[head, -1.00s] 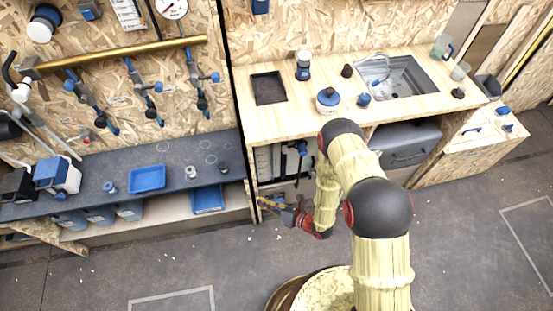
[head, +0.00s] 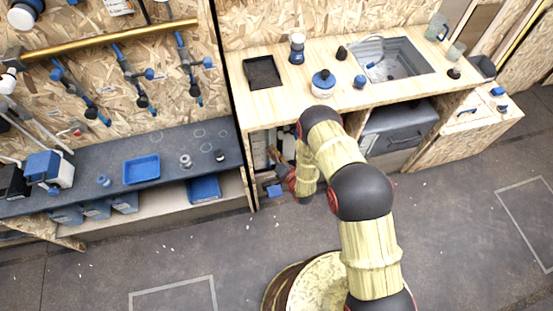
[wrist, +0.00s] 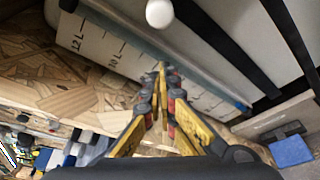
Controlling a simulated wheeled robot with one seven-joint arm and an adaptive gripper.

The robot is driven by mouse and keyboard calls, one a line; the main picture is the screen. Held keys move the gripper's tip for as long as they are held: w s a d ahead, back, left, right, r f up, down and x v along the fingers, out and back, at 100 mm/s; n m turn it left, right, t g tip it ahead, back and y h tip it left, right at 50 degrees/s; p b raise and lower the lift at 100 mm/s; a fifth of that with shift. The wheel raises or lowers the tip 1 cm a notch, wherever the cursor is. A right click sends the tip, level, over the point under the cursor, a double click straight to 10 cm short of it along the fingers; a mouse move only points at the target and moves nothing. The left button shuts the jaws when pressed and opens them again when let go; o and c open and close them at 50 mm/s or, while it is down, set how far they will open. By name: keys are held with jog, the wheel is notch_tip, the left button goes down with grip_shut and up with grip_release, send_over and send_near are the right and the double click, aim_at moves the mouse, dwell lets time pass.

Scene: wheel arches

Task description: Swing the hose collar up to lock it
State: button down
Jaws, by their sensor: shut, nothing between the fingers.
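My gripper (wrist: 162,75) is shut and empty in the wrist view, its yellow fingers meeting in front of a pale tank (wrist: 105,42) with litre marks. A white ball knob (wrist: 159,13) shows just beyond the fingertips, near the top edge. I cannot tell whether it belongs to the hose collar; no collar can be made out for certain. In the head view my gripper (head: 273,154) reaches into the open cabinet bay under the sink counter (head: 285,108), partly hidden by my arm. The tank (head: 259,150) shows there only in part.
A blue block (wrist: 292,150) lies at the lower right of the wrist view. Dark straps or bars cross a pale surface at the upper right. Wooden cabinet panels stand close around the gripper. The floor (head: 450,235) right of my arm is clear.

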jog(key=shift+w+d+r, duration=0.95)
jog(key=shift+d+r, duration=0.15)
jog(key=shift+d, duration=0.05)
jog(key=shift+d, duration=0.1)
